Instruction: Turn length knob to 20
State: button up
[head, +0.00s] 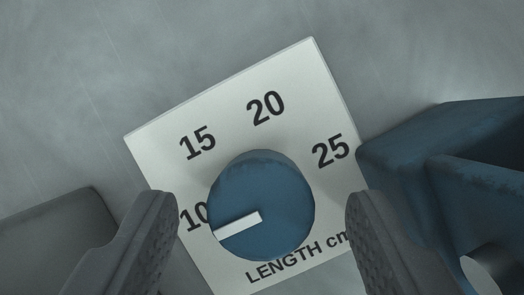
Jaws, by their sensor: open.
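The length knob (270,185) is a round blue knob with a white pointer bar (238,226). The pointer aims to the lower left, just below the 10 mark. The knob sits on a white label plate (300,75) that shows tilted in the view, marked 10, 15, 20 and 25, with "LENGTH cm" below. The 20 mark (265,107) is above the knob. My gripper (258,215) is open, with one dark ridged finger to the left of the knob and one to the right. Gaps show between the fingers and the knob. The 10 is partly covered by the knob and left finger.
The plate is on a grey metal surface (110,70), which is bare above and to the left of the plate. A blue part (440,140) fills the right side and a dark grey block (55,235) is at the lower left.

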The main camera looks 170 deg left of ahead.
jog(key=shift+w+f, duration=0.2)
jog(key=shift+f, duration=0.35)
jog(key=c, duration=1)
